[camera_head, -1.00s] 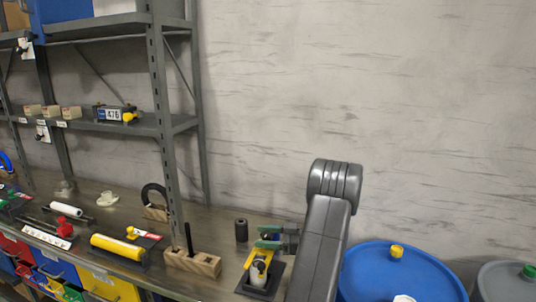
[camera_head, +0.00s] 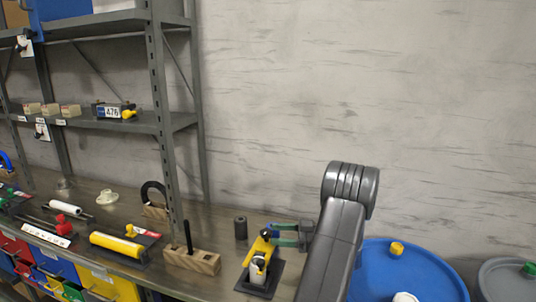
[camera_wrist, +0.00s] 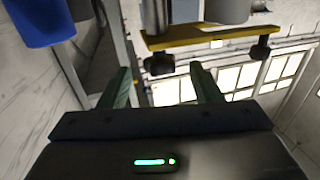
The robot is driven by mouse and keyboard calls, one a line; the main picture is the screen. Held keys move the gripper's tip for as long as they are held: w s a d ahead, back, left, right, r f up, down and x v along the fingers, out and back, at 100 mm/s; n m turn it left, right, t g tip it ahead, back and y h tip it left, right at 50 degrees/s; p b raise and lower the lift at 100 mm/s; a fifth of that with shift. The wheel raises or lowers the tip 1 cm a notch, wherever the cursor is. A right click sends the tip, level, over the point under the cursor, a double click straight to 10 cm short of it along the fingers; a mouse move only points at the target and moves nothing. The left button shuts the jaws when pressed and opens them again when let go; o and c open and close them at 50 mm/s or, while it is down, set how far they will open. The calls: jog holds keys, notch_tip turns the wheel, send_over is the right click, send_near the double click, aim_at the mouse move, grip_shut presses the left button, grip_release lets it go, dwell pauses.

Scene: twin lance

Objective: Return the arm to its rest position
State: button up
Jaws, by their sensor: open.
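My gripper (camera_head: 274,234) is open and empty at the right end of the workbench, its two green fingers pointing left. Just left of its fingertips stands a device with a yellow top piece (camera_head: 257,248), a black knob and a pale cylinder, on a black base plate (camera_head: 258,283). In the wrist view my gripper (camera_wrist: 160,76) shows its fingers apart with nothing held. A yellow bar (camera_wrist: 205,38) with black knobs lies beyond the fingertips there; whether a finger touches it I cannot tell. My arm stretches up at the right of the head view.
A dark cylinder (camera_head: 241,228) and a wooden block (camera_head: 192,261) stand left of the device. A grey shelf post (camera_head: 165,120) rises from the bench (camera_head: 215,225). Blue (camera_head: 375,280) and grey (camera_head: 505,282) drums stand at right. The wall above is clear.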

aim_at(261, 230)
jog(key=shift+t, duration=0.3)
jog(key=a, duration=0.3)
jog(key=a+p, duration=0.1)
jog(key=a, duration=0.2)
jog(key=shift+w+a+r, duration=0.15)
jog(key=shift+w+a, duration=0.05)
jog(key=shift+a, duration=0.1)
jog(key=m+t, duration=0.1)
jog(key=t, duration=0.1)
jog(key=m+t+h+p, duration=0.1)
jog(key=m+t+p, duration=0.1)
jog(key=m+t, duration=0.1)
jog(key=shift+w+d+t+h, duration=0.15)
jog(key=shift+w+t+h, duration=0.15)
jog(key=m+t+h+p, duration=0.2)
jog(key=t, duration=0.1)
jog(key=m+t+h+p, duration=0.1)
jog(key=p, duration=0.1)
jog(key=shift+w+d+m+t, duration=0.15)
jog(key=shift+w+m+t, duration=0.1)
jog(key=shift+m+t, duration=0.15)
jog(key=b+v, duration=0.4)
jog(key=v, duration=0.8)
jog(key=shift+s+d, duration=0.1)
